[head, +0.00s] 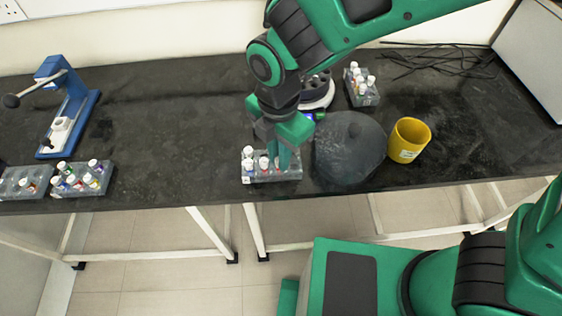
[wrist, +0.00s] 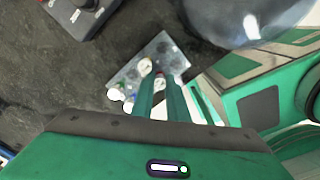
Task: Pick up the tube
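A clear rack (head: 286,177) of small tubes with white caps sits near the front edge of the dark bench. Several tubes (head: 249,162) show at its left and middle. My gripper (head: 284,166) points down over the right part of this rack. In the wrist view the rack (wrist: 165,49) lies just past my fingertips (wrist: 161,80), and a white cap (wrist: 159,83) shows in the narrow gap between the fingers. Whether the fingers press on that tube is not clear. The fingers hide part of the rack.
A dark rounded lid-like object (head: 350,150) stands close right of the rack, with a yellow cup (head: 409,140) beyond. Behind are a round device (head: 318,95) and another tube rack (head: 362,98). More racks (head: 82,190) and a blue press (head: 75,110) stand left; bench between is clear.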

